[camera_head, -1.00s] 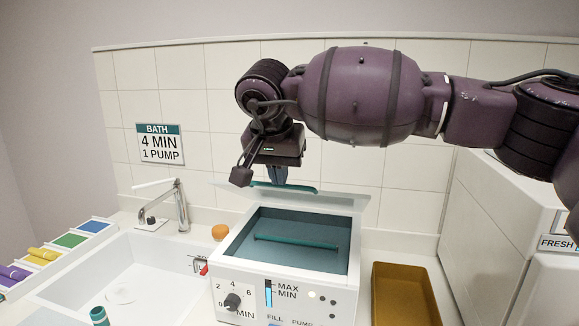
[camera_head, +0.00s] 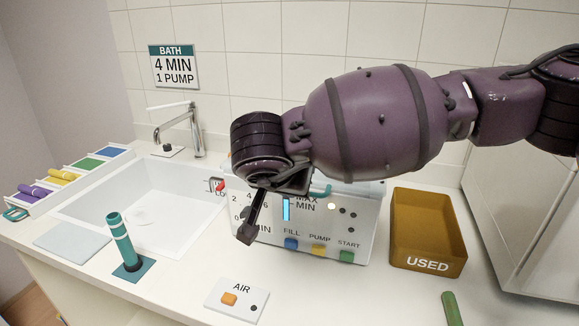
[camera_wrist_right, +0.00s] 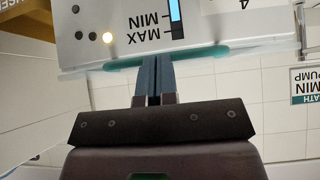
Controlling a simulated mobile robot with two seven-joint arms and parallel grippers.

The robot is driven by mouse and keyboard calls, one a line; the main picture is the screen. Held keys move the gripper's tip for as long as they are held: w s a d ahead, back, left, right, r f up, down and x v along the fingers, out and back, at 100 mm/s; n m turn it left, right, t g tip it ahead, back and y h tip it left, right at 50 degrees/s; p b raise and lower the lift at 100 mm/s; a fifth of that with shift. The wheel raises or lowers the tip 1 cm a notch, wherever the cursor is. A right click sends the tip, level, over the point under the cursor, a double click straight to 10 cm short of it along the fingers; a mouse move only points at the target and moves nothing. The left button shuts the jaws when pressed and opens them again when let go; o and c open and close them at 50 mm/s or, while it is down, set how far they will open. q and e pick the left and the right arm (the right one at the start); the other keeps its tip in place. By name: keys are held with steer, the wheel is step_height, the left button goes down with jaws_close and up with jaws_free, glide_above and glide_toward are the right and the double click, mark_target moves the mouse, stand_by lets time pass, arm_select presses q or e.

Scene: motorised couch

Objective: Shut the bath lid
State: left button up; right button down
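The bath (camera_head: 375,222) is a white box with a dial, a level gauge and several buttons on its front. My right arm covers most of its top in the head view. In the right wrist view the bath front (camera_wrist_right: 105,20) shows upside down, with the lid's teal edge (camera_wrist_right: 208,53) running along its top edge. The lid looks lowered over the bath; whether it is fully seated I cannot tell. My right gripper (camera_wrist_right: 153,58) has its fingers together, tips at the teal edge; no gripped thing shows between them. My left gripper is not in view.
A sink (camera_head: 125,205) with a tap (camera_head: 191,130) lies left of the bath. A brown USED tray (camera_head: 428,230) stands to its right. A teal cylinder on a stand (camera_head: 122,240), an AIR button box (camera_head: 237,299) and a green stick (camera_head: 451,308) are in front.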

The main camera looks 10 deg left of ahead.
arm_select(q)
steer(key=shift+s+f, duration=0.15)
arm_select(e)
steer(key=shift+s+f, duration=0.1)
steer(key=shift+f, duration=0.35)
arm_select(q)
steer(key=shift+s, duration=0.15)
